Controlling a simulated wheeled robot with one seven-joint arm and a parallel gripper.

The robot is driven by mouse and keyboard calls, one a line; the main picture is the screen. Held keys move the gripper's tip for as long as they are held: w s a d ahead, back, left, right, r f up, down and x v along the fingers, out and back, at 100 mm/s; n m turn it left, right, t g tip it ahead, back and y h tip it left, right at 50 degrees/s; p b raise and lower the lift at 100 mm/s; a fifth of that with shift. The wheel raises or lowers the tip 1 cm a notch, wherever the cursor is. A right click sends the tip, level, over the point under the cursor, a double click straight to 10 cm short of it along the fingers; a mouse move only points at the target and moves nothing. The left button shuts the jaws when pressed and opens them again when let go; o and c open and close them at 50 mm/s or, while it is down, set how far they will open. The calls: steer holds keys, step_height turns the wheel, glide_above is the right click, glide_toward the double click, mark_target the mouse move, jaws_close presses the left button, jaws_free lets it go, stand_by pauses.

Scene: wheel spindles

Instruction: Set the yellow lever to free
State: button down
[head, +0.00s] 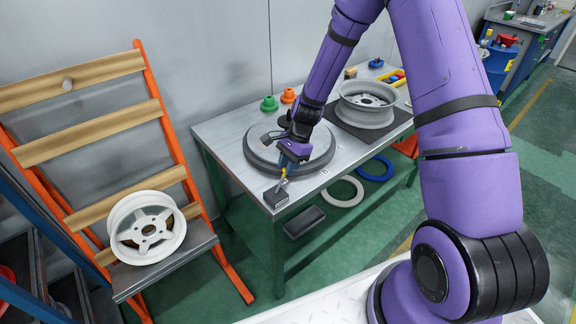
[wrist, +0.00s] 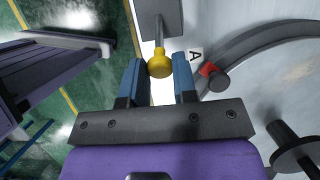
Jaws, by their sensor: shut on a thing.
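The yellow lever (head: 284,174) stands on a small dark box (head: 276,197) at the near corner of the workbench. In the wrist view its round yellow knob (wrist: 160,65) sits between the two blue fingers of my gripper (wrist: 161,80). A thin grey shaft (wrist: 158,32) runs from the knob to the dark box. My gripper (head: 287,164) is shut on the knob in the head view too, reaching down from above. The fingers partly hide the lever there.
A round dark turntable (head: 252,158) is right beside my gripper on the workbench (head: 222,130). A dark spindle (wrist: 290,145) and a red-tipped part (wrist: 208,71) are close by. A wheel (head: 366,108) lies on a dark mat; another wheel (head: 147,228) leans on the rack.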

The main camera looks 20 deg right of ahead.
steer(key=shift+a, duration=0.15)
steer(key=shift+s+a+r+t+h, duration=0.2)
steer(key=shift+a+r+t+h, duration=0.1)
steer(key=shift+a+h, duration=0.4)
steer(key=shift+s+a+r+t+h, duration=0.25)
steer(key=shift+a+h, duration=0.3)
steer(key=shift+h, duration=0.25)
steer(key=s+a+f+t+h, duration=0.1)
steer(key=s+a+t+h, duration=0.1)
steer(key=a+h, duration=0.5)
steer(key=shift+s+f+t+h, duration=0.15)
steer(key=shift+t+h, duration=0.2)
steer(key=shift+h, duration=0.35)
steer(key=shift+a+f, duration=0.1)
steer(key=c, duration=0.9)
jaws_free()
